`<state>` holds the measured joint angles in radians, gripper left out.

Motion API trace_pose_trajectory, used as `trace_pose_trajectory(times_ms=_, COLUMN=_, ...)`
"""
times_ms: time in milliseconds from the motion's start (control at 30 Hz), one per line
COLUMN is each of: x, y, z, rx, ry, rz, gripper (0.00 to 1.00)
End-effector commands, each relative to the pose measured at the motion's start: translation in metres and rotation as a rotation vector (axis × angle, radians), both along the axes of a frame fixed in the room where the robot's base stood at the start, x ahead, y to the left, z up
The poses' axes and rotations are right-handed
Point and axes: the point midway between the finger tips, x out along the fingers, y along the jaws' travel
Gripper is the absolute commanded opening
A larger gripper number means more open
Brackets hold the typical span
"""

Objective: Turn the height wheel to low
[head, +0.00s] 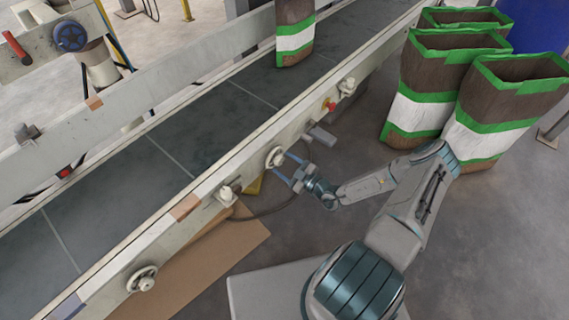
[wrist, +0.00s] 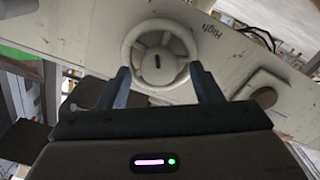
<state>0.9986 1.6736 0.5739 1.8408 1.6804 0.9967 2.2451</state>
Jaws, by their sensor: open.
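A pale round handwheel (head: 275,157) sits on the side rail of the conveyor, straight in front of my gripper (head: 284,165). In the wrist view the wheel (wrist: 160,56) has a thick rim, spokes and a short dark mark at its hub. The word "High" (wrist: 209,32) is printed on the panel to its right; no "Low" label is readable. My gripper is open, with one finger on each side of the wheel's lower part. I cannot tell whether the fingers touch the rim.
Another handwheel (head: 143,278) and a knob (head: 226,194) are on the same rail to the left. A red button (head: 330,106) is to the right. Several open bags (head: 420,105) stand on the floor at right. A cardboard sheet (head: 200,262) lies below the rail.

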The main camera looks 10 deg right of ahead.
Motion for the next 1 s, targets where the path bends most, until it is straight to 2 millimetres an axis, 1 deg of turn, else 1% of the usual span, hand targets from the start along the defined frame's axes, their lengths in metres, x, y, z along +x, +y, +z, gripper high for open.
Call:
trace_pose_trajectory(times_ms=167, x=-0.027, y=-0.021, z=0.002, rx=-0.001, ry=0.001, rz=-0.004, gripper=0.59)
trace_pose_trajectory(times_ms=400, x=-0.071, y=-0.053, z=0.002, rx=0.000, ry=0.001, rz=-0.003, gripper=0.59)
trace_pose_trajectory(times_ms=533, x=-0.090, y=-0.066, z=0.001, rx=0.000, ry=0.002, rz=-0.002, gripper=0.59)
trace_pose_trajectory(times_ms=733, x=-0.104, y=-0.076, z=0.000, rx=0.001, ry=0.001, rz=-0.001, gripper=0.59)
trace_pose_trajectory(times_ms=1000, x=-0.106, y=-0.077, z=0.000, rx=0.001, ry=0.001, rz=0.000, gripper=0.59)
